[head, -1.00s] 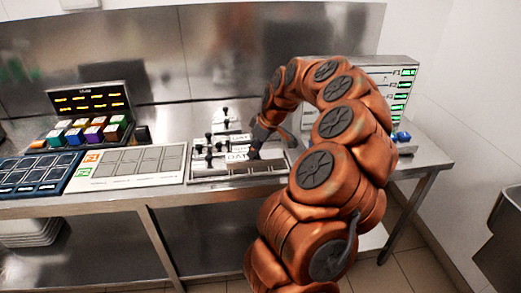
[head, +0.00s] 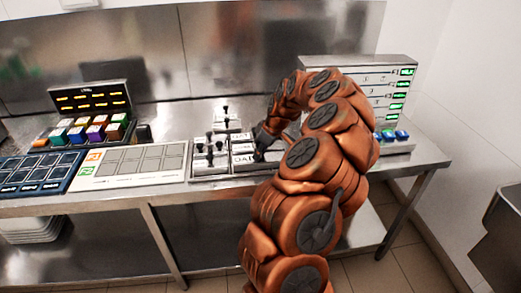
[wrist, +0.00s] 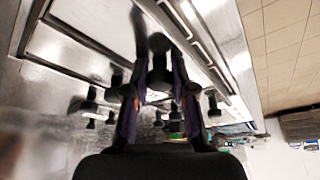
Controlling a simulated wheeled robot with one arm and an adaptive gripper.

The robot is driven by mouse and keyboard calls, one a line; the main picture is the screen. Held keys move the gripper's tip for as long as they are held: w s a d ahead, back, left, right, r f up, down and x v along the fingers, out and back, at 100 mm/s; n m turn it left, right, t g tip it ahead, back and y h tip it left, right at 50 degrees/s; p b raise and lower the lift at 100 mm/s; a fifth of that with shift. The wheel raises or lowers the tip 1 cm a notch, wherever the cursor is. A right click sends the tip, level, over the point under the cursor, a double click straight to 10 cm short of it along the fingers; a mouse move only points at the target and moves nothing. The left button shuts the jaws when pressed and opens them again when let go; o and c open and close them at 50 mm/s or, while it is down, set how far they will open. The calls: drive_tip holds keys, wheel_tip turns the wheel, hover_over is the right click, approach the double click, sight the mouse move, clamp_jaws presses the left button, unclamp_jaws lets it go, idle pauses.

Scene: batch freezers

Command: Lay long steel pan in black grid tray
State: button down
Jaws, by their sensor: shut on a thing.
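My gripper (head: 262,148) is over the right part of a grey holder (head: 213,176) on the steel counter. The holder has white-labelled steel pieces and upright black knobs. In the wrist view, the dark fingers of my gripper (wrist: 160,100) are closed around a black knob (wrist: 160,45), which seems to be the handle of the long steel pan. The pan's body is mostly hidden by the fingers and arm, and I cannot tell whether it is clear of the holder. A dark tray with a grid of black cells (head: 40,160) lies at the far left of the counter.
A white panel with grey cells (head: 183,148) lies between the dark tray and the holder. Behind are coloured blocks (head: 95,132) and a lit display (head: 90,100). A drawer unit with green lights (head: 390,68) and blue pieces (head: 388,135) stand right. The steel wall closes the back.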

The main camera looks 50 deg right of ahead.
drive_tip(key=shift+f, duration=0.15)
drive_tip(key=c, duration=1)
unclamp_jaws()
drive_tip(key=shift+o, duration=0.2)
drive_tip(key=shift+r, duration=0.3)
drive_tip(key=shift+s+d+r, duration=0.15)
drive_tip(key=shift+r, duration=0.15)
drive_tip(key=b+v, duration=0.2)
drive_tip(key=v, duration=0.9)
drive_tip(key=shift+b, duration=0.4)
